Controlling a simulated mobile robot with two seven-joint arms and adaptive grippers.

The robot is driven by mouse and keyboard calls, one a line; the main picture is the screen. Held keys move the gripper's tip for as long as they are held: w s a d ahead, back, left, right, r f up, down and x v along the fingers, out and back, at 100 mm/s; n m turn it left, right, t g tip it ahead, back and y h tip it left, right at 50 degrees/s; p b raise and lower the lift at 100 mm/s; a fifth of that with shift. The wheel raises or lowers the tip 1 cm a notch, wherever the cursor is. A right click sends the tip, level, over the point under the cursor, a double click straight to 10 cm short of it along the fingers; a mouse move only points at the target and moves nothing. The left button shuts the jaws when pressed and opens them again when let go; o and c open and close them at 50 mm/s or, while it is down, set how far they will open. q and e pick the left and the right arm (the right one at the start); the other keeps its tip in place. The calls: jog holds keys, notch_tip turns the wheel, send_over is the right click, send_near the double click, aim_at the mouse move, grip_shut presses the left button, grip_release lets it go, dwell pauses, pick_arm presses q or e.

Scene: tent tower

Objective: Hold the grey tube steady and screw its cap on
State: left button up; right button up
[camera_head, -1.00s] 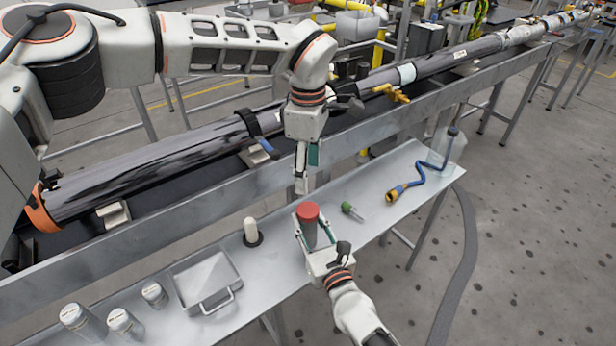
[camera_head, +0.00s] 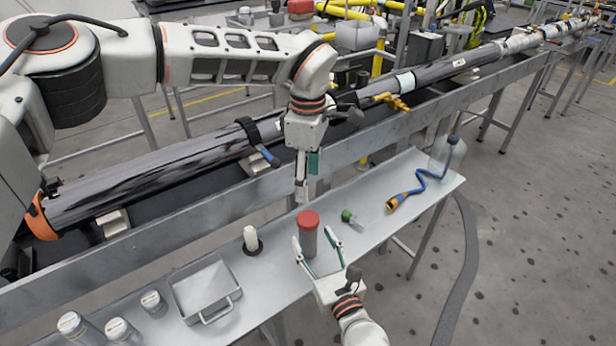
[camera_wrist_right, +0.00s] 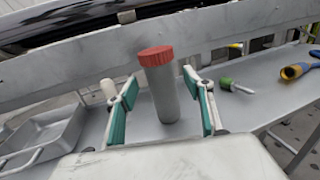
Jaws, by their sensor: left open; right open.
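The grey tube (camera_head: 309,243) stands upright on the metal bench, and the red cap (camera_head: 308,220) sits on its top. How tightly the cap is seated cannot be told. My right gripper (camera_head: 314,244) is open on the near side of the tube. In the right wrist view the tube (camera_wrist_right: 163,95) and cap (camera_wrist_right: 155,56) stand between and beyond its green-padded fingers, with gaps on both sides. My left gripper (camera_head: 303,192) points down, just above and behind the cap, clear of it, with nothing in its fingers.
A white peg on a black base (camera_head: 251,240) stands left of the tube. A grey tray (camera_head: 203,288) and several lidded jars (camera_head: 153,303) are further left.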

jog(key=v, duration=0.7)
jog(key=shift+s+d, duration=0.15)
jog(key=shift+s, duration=0.2)
